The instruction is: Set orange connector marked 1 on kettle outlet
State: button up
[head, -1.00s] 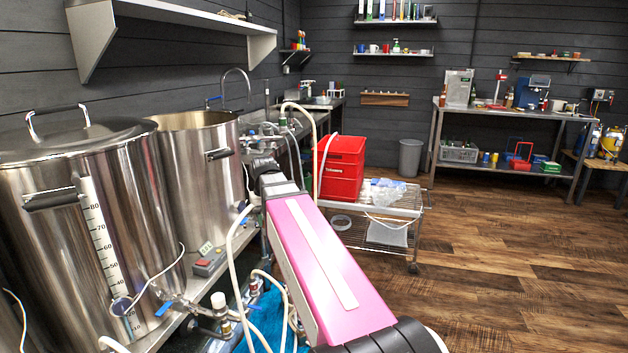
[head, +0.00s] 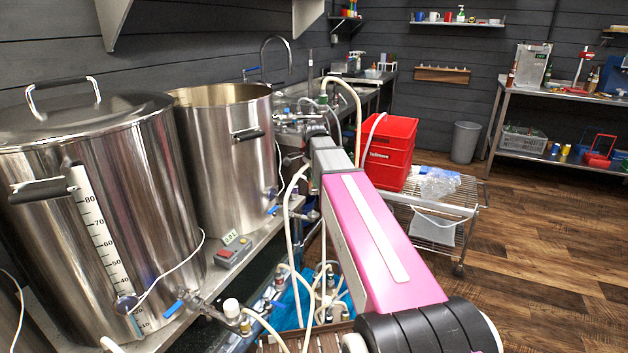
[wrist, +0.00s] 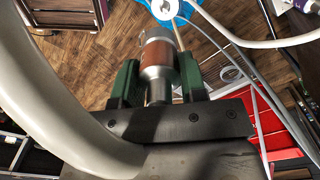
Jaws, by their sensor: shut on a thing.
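My gripper (wrist: 158,80) has green fingers and is shut on a metal connector with an orange-brown band (wrist: 157,58), seen in the wrist view. The connector points away from the camera; no number can be read on it. In the head view the gripper is small and dark at the far end of my pink arm, and the connector cannot be made out. The near lidded kettle (head: 90,200) has a low outlet valve with a blue handle (head: 180,304). The open kettle (head: 225,150) behind has its low outlet fittings (head: 308,214) beside my arm.
A pale hose (wrist: 60,110) crosses the wrist view close to the gripper. Hoses and fittings hang over a blue tray (head: 290,308) beneath the bench. A red crate (head: 388,150) stands on a wire cart (head: 432,200). The wooden floor at right is clear.

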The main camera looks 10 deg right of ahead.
jog(key=shift+w+f+m, duration=0.2)
jog(key=shift+w+m, duration=0.3)
jog(key=shift+m, duration=0.2)
jog(key=shift+f, duration=3.55)
jog(key=shift+f, duration=1.25)
jog(key=o, duration=1.1)
jog(key=shift+a, duration=0.1)
jog(key=shift+r, duration=0.1)
